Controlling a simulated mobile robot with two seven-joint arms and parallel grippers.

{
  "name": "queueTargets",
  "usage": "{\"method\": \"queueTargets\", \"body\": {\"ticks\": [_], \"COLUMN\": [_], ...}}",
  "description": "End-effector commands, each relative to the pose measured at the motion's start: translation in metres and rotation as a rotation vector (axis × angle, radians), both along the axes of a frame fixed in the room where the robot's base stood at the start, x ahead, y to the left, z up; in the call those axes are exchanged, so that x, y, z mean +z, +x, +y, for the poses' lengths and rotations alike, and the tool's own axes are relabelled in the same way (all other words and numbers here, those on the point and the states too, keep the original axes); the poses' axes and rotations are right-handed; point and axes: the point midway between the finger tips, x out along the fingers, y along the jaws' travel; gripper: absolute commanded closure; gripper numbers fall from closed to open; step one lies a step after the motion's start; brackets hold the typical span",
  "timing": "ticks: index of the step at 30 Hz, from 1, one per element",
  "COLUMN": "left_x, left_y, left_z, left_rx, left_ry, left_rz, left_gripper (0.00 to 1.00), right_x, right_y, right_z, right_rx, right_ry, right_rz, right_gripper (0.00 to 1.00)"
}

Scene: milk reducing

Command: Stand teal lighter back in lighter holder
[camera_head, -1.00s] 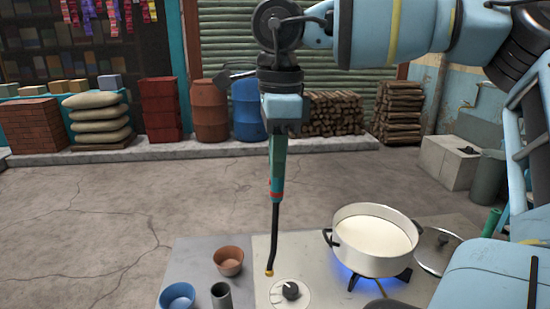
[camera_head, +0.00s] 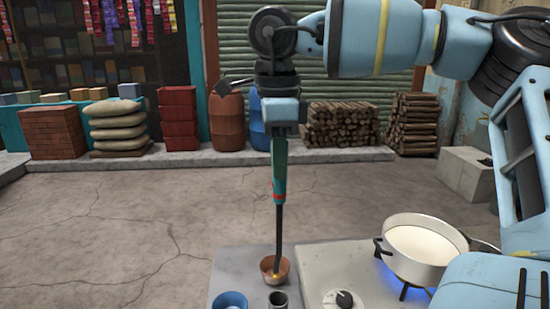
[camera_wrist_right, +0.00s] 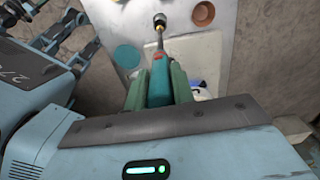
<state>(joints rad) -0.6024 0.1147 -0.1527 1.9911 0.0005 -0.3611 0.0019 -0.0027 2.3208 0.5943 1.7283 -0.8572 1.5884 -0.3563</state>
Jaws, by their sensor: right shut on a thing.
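The teal lighter (camera_head: 279,160) hangs upright, its long dark stem and brass tip pointing down. My right gripper (camera_head: 281,130) is shut on the top of its handle. In the head view the tip overlaps the terracotta bowl; its exact height above the counter is unclear. A dark grey cylindrical cup (camera_head: 278,301), apparently the lighter holder, stands just in front of that bowl, partly cut off by the frame. In the right wrist view my gripper (camera_wrist_right: 157,92) grips the lighter (camera_wrist_right: 159,72), whose tip is at the top. My left gripper is not in view.
The terracotta bowl (camera_head: 275,268) and a blue bowl (camera_head: 230,301) stand beside the cup on the grey counter (camera_head: 238,262). To the right are a stove knob (camera_head: 343,300) and a pot of white milk (camera_head: 425,243) over a blue flame.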

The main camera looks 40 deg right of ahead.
Motion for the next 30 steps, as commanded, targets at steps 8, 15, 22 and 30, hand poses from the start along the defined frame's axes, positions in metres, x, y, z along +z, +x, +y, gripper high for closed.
{"method": "queueTargets", "body": {"ticks": [8,15,22,30], "left_x": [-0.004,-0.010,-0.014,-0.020], "left_y": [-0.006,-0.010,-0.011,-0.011], "left_z": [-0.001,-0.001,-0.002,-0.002], "left_rx": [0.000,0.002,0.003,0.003], "left_ry": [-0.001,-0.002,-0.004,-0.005], "left_rz": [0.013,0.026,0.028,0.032], "left_gripper": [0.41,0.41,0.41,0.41], "right_x": [-0.007,-0.023,-0.039,-0.058], "right_y": [0.000,0.000,0.000,0.001], "right_z": [0.000,0.000,0.000,0.000], "right_rx": [0.000,0.000,0.000,0.001], "right_ry": [0.001,0.001,0.001,0.001], "right_rz": [0.002,0.001,0.002,0.002], "right_gripper": [0.98,0.98,0.98,0.98]}}
